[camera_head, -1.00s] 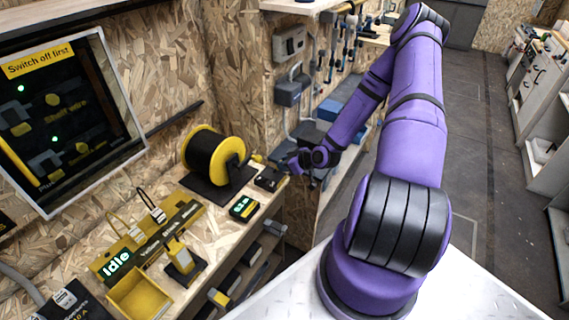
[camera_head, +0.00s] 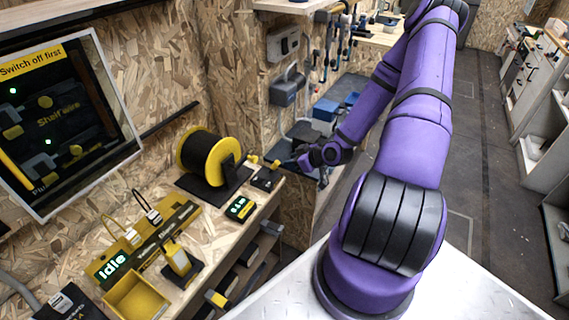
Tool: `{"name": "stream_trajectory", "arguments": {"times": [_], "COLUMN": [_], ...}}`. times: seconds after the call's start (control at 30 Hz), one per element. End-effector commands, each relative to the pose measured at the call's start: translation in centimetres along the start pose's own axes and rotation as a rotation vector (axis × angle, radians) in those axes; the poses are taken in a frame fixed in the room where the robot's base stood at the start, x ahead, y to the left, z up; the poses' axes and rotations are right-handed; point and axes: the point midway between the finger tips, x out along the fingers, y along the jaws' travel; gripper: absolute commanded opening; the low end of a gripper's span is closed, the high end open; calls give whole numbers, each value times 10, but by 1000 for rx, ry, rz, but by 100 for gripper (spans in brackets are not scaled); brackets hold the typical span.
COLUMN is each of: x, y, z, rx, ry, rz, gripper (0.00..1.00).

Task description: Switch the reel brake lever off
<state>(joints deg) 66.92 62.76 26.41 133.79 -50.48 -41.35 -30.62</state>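A reel (camera_head: 203,154) with yellow flanges and a black winding stands on a dark base near the back of the wooden bench. To its right is a small black block with a yellow-tipped lever (camera_head: 271,167), which looks like the reel brake lever; its exact setting is too small to tell. My gripper (camera_head: 300,162) is at the end of my purple arm, just right of the lever and apart from it. The fingers are small and dark, and I cannot tell whether they are open or shut.
A small green-lit display (camera_head: 239,207) sits in front of the reel. A yellow tray (camera_head: 136,297), an "Idle" panel (camera_head: 112,267) and a yellow-black device (camera_head: 180,262) stand nearer. A wall screen (camera_head: 62,120) reads "Switch off first". Grey boxes hang on the wall beyond.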

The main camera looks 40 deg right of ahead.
Motion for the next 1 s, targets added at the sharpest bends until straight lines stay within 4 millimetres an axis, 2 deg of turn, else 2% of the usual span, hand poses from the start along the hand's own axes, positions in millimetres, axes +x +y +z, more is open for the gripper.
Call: {"name": "stream_trajectory", "arguments": {"times": [0.1,0.33,1.0], "x": [-22,-45,-48], "y": [1,0,0], "z": [0,0,0], "rx": [0,0,-1], "ry": [-1,-1,-2], "rz": [3,1,0], "gripper": [36,36,36]}}
